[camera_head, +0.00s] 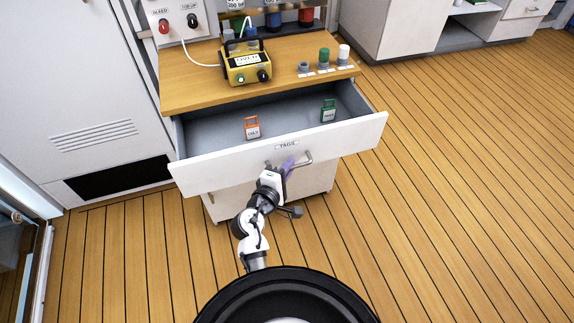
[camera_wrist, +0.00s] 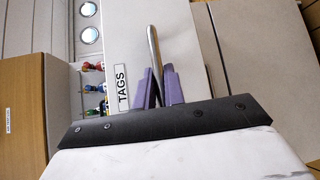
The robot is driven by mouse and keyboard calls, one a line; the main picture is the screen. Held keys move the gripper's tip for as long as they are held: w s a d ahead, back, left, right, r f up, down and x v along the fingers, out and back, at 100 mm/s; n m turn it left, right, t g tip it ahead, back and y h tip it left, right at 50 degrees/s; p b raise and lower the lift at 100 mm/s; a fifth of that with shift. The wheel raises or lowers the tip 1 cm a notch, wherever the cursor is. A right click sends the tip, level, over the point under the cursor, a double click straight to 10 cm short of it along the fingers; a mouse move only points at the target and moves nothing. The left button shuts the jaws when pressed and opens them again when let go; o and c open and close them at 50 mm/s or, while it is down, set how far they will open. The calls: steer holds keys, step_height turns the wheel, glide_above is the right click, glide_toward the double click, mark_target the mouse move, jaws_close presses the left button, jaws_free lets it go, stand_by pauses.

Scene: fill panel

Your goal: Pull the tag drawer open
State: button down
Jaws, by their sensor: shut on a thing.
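The tag drawer (camera_head: 335,134), white-fronted with a "TAGS" label, stands well out from the wooden-topped cabinet. Inside it lie an orange tag (camera_head: 252,128) and a green tag (camera_head: 328,112). My gripper (camera_head: 287,164) is at the drawer front, shut on the curved metal handle (camera_head: 307,158). In the wrist view the purple fingers of my gripper (camera_wrist: 158,88) are on either side of the handle (camera_wrist: 154,50), beside the "TAGS" label (camera_wrist: 122,86). Part of the handle is hidden behind the fingers.
On the wooden counter (camera_head: 190,88) stand a yellow device (camera_head: 247,66) and several small knobs or pegs (camera_head: 324,56). A panel with red and black terminals (camera_head: 178,22) is behind. A white cabinet (camera_head: 75,80) stands at left. Open plank floor (camera_head: 460,180) lies to the right.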

steer(key=shift+s+d, duration=0.15)
steer(key=c, duration=1.5)
jaws_free()
